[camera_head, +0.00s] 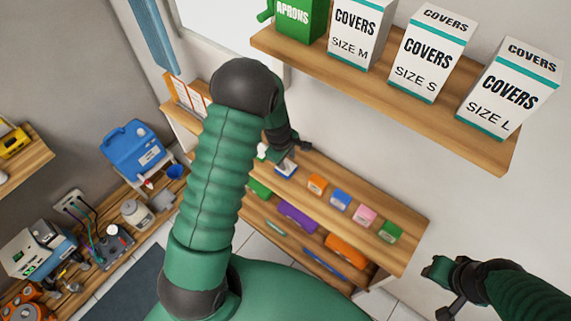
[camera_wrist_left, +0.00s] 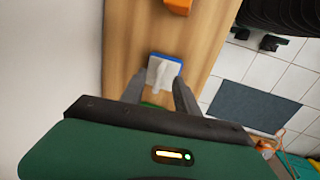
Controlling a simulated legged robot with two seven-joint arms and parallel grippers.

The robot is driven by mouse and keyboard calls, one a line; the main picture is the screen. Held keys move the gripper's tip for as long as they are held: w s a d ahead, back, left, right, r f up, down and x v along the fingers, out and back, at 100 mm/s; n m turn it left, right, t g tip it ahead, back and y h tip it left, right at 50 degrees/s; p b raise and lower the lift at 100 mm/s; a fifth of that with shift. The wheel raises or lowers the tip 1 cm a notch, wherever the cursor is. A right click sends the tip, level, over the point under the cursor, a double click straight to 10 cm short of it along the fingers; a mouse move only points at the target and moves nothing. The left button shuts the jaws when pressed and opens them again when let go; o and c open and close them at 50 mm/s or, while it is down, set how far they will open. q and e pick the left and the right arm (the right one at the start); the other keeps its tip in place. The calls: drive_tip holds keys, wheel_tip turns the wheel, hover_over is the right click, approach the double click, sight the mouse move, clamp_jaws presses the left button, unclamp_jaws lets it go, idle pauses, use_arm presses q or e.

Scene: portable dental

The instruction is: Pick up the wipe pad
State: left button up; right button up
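A white item with a blue edge, which looks like the wipe pad (camera_wrist_left: 162,72), lies on the wooden surface in the left wrist view. In the head view a small blue and white item (camera_head: 286,170) shows at the shelf's left end, partly hidden by my left gripper. My left gripper (camera_head: 290,157) is above it. In the left wrist view its two fingers (camera_wrist_left: 158,82) are apart, with the white item between and just beyond their tips. Contact cannot be told. My right gripper (camera_head: 440,272) hangs at the lower right, away from the shelf; its fingers are unclear.
Orange (camera_head: 317,184), blue (camera_head: 340,200), pink (camera_head: 364,215) and green (camera_head: 390,231) boxes line the wooden shelf top (camera_head: 408,247). Cover boxes stand on the upper shelf (camera_head: 480,141). A wall is close behind. Equipment fills the left bench.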

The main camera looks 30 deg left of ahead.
use_arm(q)
drive_tip(key=shift+w+f, duration=0.1)
drive_tip(key=shift+f, duration=0.35)
drive_tip(key=shift+w+f, duration=0.15)
drive_tip(key=shift+d, duration=0.25)
drive_tip(key=c, duration=0.6)
clamp_jaws()
